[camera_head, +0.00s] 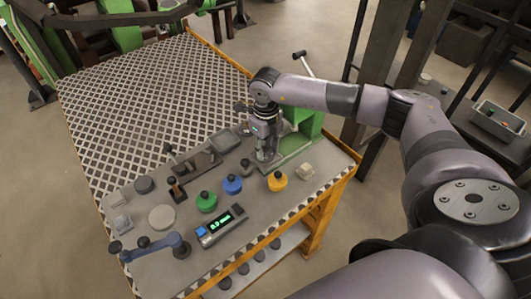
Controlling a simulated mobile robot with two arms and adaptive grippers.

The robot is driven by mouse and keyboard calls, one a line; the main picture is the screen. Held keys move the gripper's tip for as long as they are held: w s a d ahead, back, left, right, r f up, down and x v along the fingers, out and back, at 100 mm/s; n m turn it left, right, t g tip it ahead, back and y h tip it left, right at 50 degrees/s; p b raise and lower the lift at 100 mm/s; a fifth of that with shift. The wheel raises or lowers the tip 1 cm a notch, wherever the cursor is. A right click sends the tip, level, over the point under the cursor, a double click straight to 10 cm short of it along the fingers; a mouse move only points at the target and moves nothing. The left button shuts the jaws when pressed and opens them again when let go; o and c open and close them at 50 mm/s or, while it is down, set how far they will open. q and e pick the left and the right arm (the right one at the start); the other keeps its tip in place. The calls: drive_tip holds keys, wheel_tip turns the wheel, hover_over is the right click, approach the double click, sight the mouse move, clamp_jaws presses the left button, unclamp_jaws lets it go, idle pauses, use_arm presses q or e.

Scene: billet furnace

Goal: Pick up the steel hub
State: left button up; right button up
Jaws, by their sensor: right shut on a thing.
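My right gripper (266,154) points down at the right part of the bench top, in front of a green stand. It is shut on a grey metal piece that I take to be the steel hub; the fingers hide most of it. I cannot tell whether the piece touches the bench or is lifted. My left gripper is not in view.
The bench (130,105) has a perforated plate over its far left part. Green (206,203), blue (232,185) and yellow (277,182) knobbed weights stand close in front of my gripper, with a digital readout (221,225), a grey disc (162,217) and a dark disc (144,185) farther left.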

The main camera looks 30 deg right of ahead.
clamp_jaws()
drive_tip(key=shift+r, duration=0.1)
